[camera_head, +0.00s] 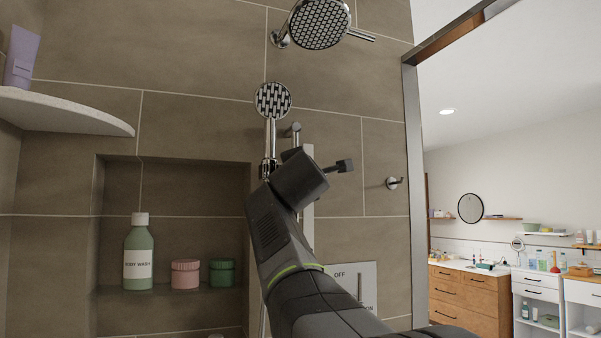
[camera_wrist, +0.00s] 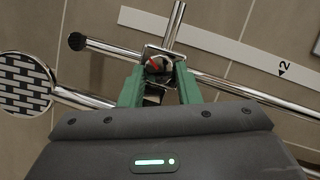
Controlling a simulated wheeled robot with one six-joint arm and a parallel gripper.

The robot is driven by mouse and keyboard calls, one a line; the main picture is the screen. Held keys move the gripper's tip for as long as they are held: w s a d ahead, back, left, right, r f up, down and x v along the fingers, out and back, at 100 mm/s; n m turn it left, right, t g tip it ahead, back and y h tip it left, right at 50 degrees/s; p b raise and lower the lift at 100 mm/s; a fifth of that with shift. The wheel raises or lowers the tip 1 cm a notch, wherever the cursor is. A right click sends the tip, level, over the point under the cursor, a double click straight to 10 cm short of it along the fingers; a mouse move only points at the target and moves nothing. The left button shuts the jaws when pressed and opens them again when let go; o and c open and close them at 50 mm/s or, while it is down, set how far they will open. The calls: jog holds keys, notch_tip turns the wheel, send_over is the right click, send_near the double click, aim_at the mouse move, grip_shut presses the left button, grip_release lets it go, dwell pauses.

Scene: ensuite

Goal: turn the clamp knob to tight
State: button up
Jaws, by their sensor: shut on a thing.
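The clamp knob (camera_wrist: 157,68) shows in the wrist view as a small round piece with a red mark, in a chrome clamp on the shower rail (camera_wrist: 240,90). My gripper (camera_wrist: 158,78) has its two green fingers on either side of the knob and is shut on it. The fingers and gripper body hide part of the knob. The hand shower (camera_wrist: 25,85) sits in the holder at the left; in the head view the hand shower (camera_head: 272,100) stands upright above the clamp. My arm hides the knob in the head view.
A fixed shower head (camera_head: 320,24) hangs above. A wall hook (camera_head: 393,183) is to the right, and an OFF/ON panel (camera_head: 350,285) is below. A niche at left holds a body wash bottle (camera_head: 139,255) and two jars. A white strip (camera_wrist: 215,45) marked 2 runs beside the rail.

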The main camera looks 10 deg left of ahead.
jog(key=shift+s+r+m+h+p, duration=0.1)
jog(key=shift+r+m+h+p, duration=0.15)
jog(key=shift+m, duration=0.3)
jog(key=shift+m+h+p, duration=0.15)
jog(key=shift+m+p, duration=0.15)
jog(key=shift+m, duration=0.25)
jog(key=shift+g, duration=0.3)
jog(key=o, duration=1)
jog(key=shift+f, duration=0.1)
jog(key=shift+c, duration=0.2)
jog(key=b+v, duration=0.3)
jog(key=v, duration=1)
jog(key=shift+s, duration=0.4)
jog(key=shift+w+d, duration=0.1)
jog(key=p+x, duration=0.3)
jog(key=x, duration=1)
jog(key=shift+w, duration=0.4)
